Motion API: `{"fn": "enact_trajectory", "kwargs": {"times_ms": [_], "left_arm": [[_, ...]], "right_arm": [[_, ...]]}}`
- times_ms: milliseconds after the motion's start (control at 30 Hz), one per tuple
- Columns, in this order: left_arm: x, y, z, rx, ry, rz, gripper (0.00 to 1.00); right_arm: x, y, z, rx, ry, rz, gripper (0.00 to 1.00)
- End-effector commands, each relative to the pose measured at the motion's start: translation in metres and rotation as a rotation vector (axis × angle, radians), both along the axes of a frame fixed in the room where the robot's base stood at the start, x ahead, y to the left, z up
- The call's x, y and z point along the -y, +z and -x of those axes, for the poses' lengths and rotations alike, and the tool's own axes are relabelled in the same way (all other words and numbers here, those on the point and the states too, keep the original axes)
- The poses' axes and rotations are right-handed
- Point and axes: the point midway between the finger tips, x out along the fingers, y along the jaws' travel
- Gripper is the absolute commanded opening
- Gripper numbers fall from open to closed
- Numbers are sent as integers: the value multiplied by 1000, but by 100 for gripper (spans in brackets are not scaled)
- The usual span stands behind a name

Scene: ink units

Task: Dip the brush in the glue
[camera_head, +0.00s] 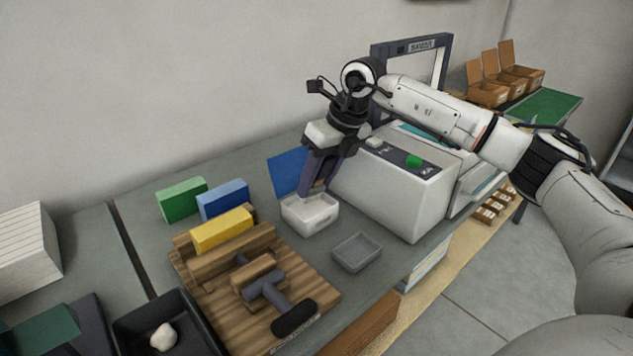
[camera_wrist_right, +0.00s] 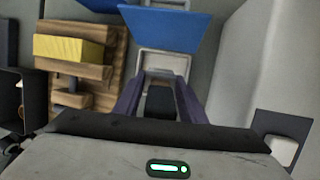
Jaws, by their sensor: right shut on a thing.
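My right gripper (camera_head: 313,188) points down over a white open tub (camera_head: 300,219), which appears to be the glue pot. Its fingertips are at or just above the tub's rim; I cannot tell whether they touch it. In the right wrist view the two purple fingers (camera_wrist_right: 160,98) are shut on a dark thing (camera_wrist_right: 160,103), likely the brush handle. The brush's bristles are hidden, so I cannot see whether they are in the glue. The white tub (camera_wrist_right: 165,63) shows just beyond the fingers there. My left gripper is not in view.
A grey shallow tray (camera_head: 357,253) stands right of a wooden board (camera_head: 205,290) with a clamp-like fixture. A yellow block (camera_head: 222,231) is on the fixture; green (camera_head: 181,200) and blue (camera_head: 223,199) blocks stand behind. A white machine (camera_head: 400,195) is close on the right.

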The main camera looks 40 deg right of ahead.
Motion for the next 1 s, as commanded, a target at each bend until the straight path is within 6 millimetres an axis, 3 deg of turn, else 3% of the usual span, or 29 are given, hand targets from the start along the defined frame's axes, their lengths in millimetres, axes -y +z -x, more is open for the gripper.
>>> {"fn": "enact_trajectory", "kwargs": {"times_ms": [500, 1000], "left_arm": [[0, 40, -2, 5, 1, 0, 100], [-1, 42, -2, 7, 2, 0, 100]], "right_arm": [[0, 46, 0, 1, 0, 0, 15], [0, 48, 0, 1, 0, 0, 15]]}}
